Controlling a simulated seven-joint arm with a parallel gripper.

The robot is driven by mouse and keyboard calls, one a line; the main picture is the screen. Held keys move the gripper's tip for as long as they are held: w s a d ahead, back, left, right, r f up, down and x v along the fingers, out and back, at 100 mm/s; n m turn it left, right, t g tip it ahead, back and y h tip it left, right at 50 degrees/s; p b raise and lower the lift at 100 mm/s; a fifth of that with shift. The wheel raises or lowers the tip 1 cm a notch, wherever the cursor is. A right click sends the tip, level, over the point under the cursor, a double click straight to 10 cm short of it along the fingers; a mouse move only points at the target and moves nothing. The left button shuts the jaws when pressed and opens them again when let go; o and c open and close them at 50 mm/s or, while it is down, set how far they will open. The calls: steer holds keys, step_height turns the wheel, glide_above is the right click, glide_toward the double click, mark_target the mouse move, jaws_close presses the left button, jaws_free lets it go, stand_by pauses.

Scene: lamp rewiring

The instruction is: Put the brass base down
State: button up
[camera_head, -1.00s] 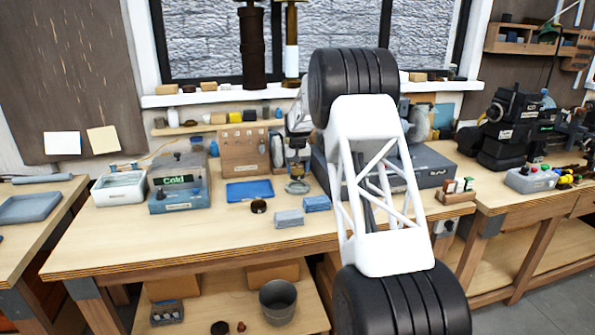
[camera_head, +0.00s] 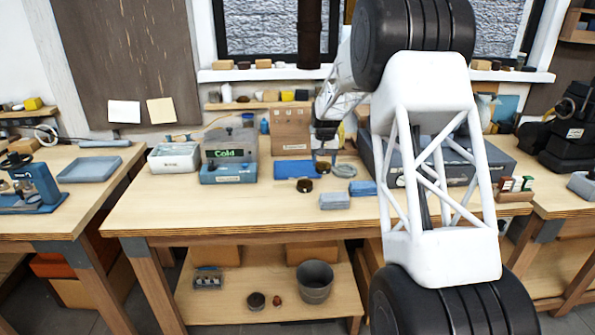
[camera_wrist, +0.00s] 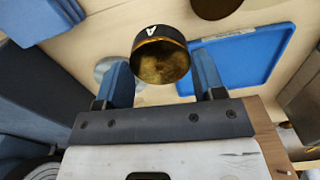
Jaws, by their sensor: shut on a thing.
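My gripper (camera_head: 324,153) is over the middle of the bench, at the right of a blue tray (camera_head: 290,171). In the wrist view its two blue fingers (camera_wrist: 163,78) are on either side of a round dark cup with a brassy inside and a white letter A, which I take as the brass base (camera_wrist: 161,57). It also shows small and dark under the gripper in the head view (camera_head: 323,167). Whether it touches the bench cannot be told. The blue tray also shows in the wrist view (camera_wrist: 250,58).
A second dark round part (camera_head: 304,186) stands in front of the tray. A pale metal ring (camera_head: 344,171) lies just right of my gripper. Two blue-grey blocks (camera_head: 335,201) (camera_head: 362,188) lie in front. A large grey-blue box (camera_head: 495,160) is at right. Bench is clear front left.

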steer(key=s+a, duration=0.5)
steer(key=shift+s, duration=0.2)
steer(key=shift+w, duration=0.1)
glide_above(304, 169)
steer(key=shift+f, duration=0.75)
stand_by(0.4)
steer(key=shift+f, duration=1.8)
steer(key=shift+f, duration=0.1)
steer(key=o, duration=0.9)
